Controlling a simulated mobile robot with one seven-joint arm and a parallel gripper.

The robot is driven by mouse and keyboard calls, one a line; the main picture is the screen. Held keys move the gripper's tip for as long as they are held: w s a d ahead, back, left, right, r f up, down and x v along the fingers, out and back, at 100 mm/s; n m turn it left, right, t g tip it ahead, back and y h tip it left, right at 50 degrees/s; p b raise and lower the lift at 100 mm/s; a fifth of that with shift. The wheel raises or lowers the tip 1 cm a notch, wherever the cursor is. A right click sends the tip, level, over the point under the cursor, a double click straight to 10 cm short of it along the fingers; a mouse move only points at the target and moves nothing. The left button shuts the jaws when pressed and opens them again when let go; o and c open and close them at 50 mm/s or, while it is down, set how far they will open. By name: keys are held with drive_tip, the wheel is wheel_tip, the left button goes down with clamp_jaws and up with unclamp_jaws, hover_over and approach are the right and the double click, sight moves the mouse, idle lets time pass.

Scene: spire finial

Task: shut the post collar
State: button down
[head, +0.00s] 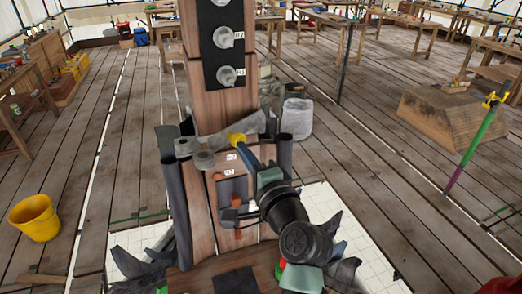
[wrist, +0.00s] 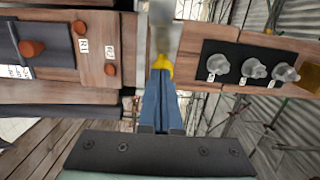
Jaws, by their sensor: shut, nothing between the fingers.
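The post collar (head: 205,147) is a grey metal band lying across the front of the wooden post, above the panel with the small labels. In the wrist view its grey metal (wrist: 165,32) runs up from the fingertips. My gripper (head: 240,146) reaches in from the lower right, its blue fingers shut and empty. In the wrist view the fingers (wrist: 159,78) lie together, pointing at the collar. A yellow piece (wrist: 164,68) sits at their tips; I cannot tell whether it belongs to the fingers or the collar. The collar's latch and far side are hidden.
The post (head: 203,100) carries a black panel with grey knobs (head: 226,75) above the collar. Orange knobs (wrist: 32,48) are on the lower panel. Dark upright sheets flank the post. A white bin (head: 297,119) stands behind right, a yellow bucket (head: 36,217) left. Open plank floor lies around.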

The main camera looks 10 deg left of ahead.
sight(218, 144)
drive_tip(key=a, duration=0.2)
drive_tip(key=w+a, duration=0.2)
drive_tip(key=a, duration=0.1)
drive_tip(key=shift+a, duration=0.35)
drive_tip(key=shift+w+a, duration=0.55)
drive_tip(key=shift+a, duration=0.15)
drive_tip(key=shift+a+r, duration=0.1)
drive_tip(key=shift+a, duration=0.05)
drive_tip(key=shift+r, duration=0.15)
